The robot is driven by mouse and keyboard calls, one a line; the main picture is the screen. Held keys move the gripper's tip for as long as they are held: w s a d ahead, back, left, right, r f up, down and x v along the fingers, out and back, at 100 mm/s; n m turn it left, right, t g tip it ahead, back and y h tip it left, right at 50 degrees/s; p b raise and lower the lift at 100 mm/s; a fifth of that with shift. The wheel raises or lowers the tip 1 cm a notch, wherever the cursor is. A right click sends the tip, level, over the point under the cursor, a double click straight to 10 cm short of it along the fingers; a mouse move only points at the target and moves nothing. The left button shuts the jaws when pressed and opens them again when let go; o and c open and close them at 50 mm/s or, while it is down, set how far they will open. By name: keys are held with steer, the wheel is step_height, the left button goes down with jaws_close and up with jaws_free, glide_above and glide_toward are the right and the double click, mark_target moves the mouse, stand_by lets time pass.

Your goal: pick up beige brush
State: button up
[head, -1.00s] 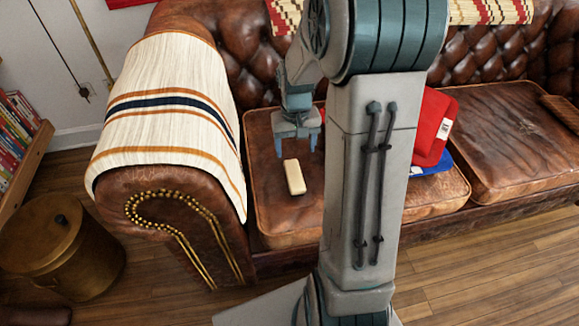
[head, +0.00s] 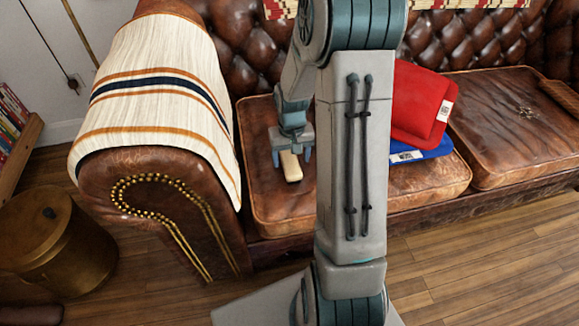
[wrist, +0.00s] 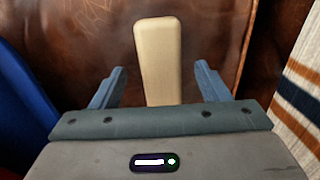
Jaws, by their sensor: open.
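The beige brush (head: 291,167) lies on the left seat cushion of the brown leather sofa. It is a pale, rounded block. My gripper (head: 292,158) is open just above it and hides its far end in the head view. In the wrist view the brush (wrist: 158,58) runs up the middle of the picture. Its near end lies between the two open fingers of my gripper (wrist: 160,85), with a gap on each side. I cannot tell how high the fingers are above the cushion.
The sofa arm with a striped blanket (head: 160,95) rises to the left. A red folded item (head: 420,100) and a blue one (head: 425,152) lie right of my arm. A brass bin (head: 55,243) stands on the floor at left. The cushion (head: 265,125) around the brush is mostly bare.

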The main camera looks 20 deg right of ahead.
mark_target(291, 163)
step_height(291, 163, down, 3)
steer(key=shift+a+f+b, duration=0.1)
steer(key=shift+f+b, duration=0.1)
steer(key=shift+b, duration=0.4)
steer(key=shift+r, duration=0.1)
steer(key=c, duration=1.1)
steer(key=shift+r, duration=0.1)
step_height(291, 163, up, 10)
steer(key=p, duration=0.4)
